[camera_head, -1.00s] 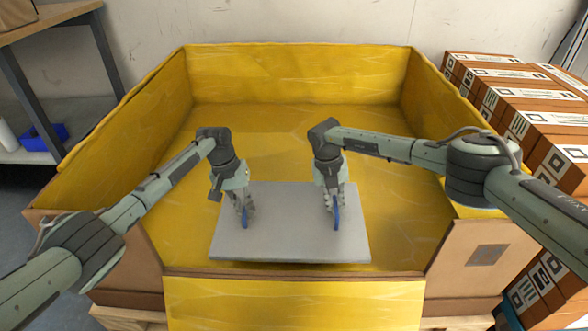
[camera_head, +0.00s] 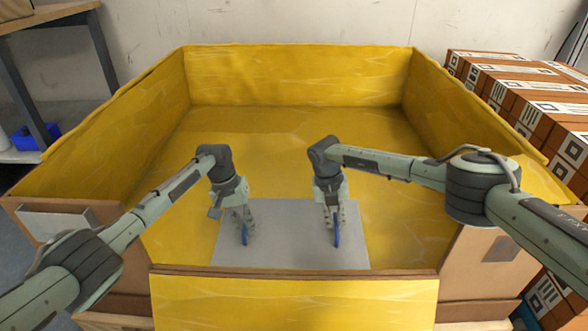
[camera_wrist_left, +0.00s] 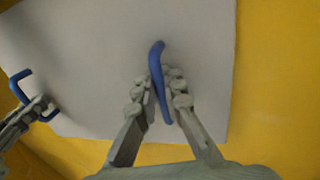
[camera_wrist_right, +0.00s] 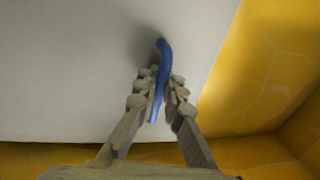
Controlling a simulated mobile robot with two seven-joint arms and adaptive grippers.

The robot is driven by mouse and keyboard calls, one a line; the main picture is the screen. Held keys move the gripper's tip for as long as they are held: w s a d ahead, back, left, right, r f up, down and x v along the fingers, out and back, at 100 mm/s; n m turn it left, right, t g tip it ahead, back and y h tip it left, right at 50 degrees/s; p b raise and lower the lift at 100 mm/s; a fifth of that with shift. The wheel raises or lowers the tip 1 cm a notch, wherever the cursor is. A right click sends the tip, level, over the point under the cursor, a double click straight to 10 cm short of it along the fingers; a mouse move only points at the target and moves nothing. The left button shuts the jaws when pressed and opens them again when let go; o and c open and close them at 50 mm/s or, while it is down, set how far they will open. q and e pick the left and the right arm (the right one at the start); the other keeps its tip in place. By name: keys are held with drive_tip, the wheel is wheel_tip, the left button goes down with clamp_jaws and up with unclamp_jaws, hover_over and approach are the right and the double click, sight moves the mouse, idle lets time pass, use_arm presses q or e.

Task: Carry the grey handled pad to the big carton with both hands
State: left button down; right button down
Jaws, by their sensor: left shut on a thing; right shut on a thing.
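The grey pad (camera_head: 290,228) is a flat sheet with two blue handles, inside the big carton (camera_head: 290,75), whose inner walls are yellow. Its near edge is hidden behind the carton's low front wall. My left gripper (camera_head: 243,232) is shut on the left blue handle, which shows in the left wrist view (camera_wrist_left: 157,75). My right gripper (camera_head: 336,232) is shut on the right blue handle, seen in the right wrist view (camera_wrist_right: 161,75). Whether the pad touches the carton floor I cannot tell.
The carton's front flap (camera_head: 295,300) is folded down towards me. Brown boxes with printed labels (camera_head: 520,90) are stacked to the right. A shelf (camera_head: 60,25) with a blue bin (camera_head: 38,137) stands at the left. The carton floor behind the pad is clear.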

use_arm(q)
drive_tip(key=c, duration=2)
unclamp_jaws()
drive_tip(key=shift+f, duration=0.15)
drive_tip(key=shift+c, duration=0.2)
use_arm(e)
drive_tip(key=c, duration=2)
unclamp_jaws()
drive_tip(key=shift+f, duration=0.2)
drive_tip(key=shift+c, duration=0.2)
use_arm(q)
drive_tip(key=o, duration=0.4)
use_arm(e)
drive_tip(key=o, duration=0.4)
drive_tip(key=shift+r, duration=0.1)
